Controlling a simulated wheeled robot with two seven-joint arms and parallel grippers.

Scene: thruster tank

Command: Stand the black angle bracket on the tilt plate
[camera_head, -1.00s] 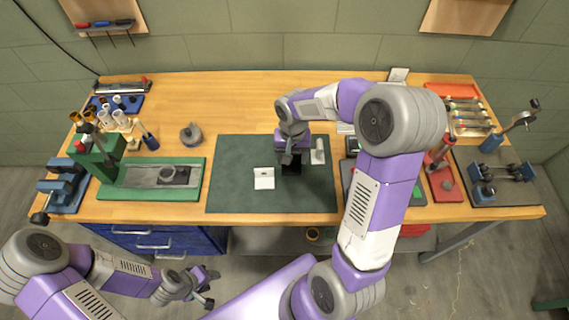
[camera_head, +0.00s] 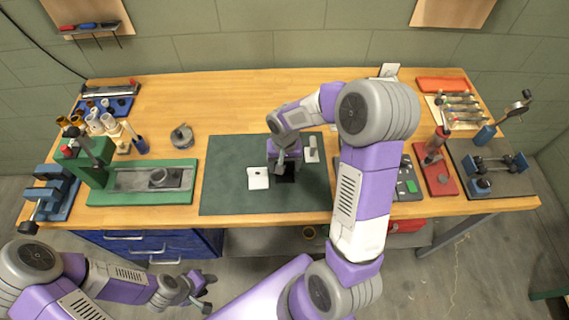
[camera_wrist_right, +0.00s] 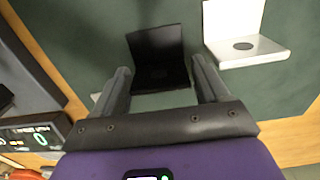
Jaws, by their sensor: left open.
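The black angle bracket (camera_head: 287,177) is on the dark green mat, partly hidden by my right gripper (camera_head: 286,158) above it. In the right wrist view the black bracket (camera_wrist_right: 158,52) shows two flat faces meeting at a bend. The right gripper's fingers (camera_wrist_right: 160,72) are spread, one to each side of the bracket's near part, with a gap visible; they do not grip it. My left gripper (camera_head: 195,292) is open and empty, low in front of the bench. I cannot tell for sure which fixture is the tilt plate; a grey one with a green square (camera_head: 410,186) is partly behind my right arm.
A white angle bracket (camera_head: 258,178) stands close left of the black one; it also shows in the right wrist view (camera_wrist_right: 250,50). A pale part (camera_head: 311,150) is to the right. A green fixture (camera_head: 140,184) is at left.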

